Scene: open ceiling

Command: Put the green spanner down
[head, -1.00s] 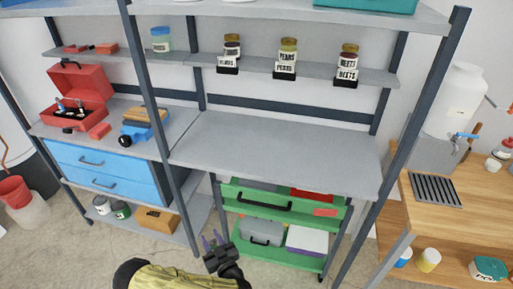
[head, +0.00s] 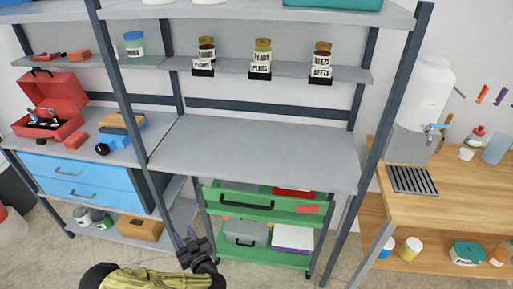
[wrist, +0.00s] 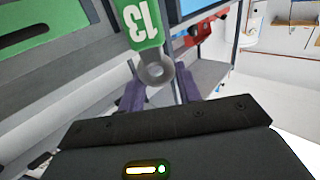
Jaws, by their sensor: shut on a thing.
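The green spanner (wrist: 140,22) shows in the wrist view, marked "13", with its grey ring end (wrist: 156,72) between my purple fingers. My gripper (wrist: 158,92) is shut on it by that end. The far end of the spanner runs out of the top of the wrist view. In the head view my gripper (head: 186,237) is low, in front of the shelving and left of the green drawer cart. I cannot make out the spanner in the head view.
A bare grey shelf (head: 255,150) lies ahead, with jars on the ledge above. The green cart (head: 262,205) stands under it. A red toolbox (head: 50,105) sits on the left shelf above blue drawers (head: 85,180). A wooden counter (head: 450,205) is at the right.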

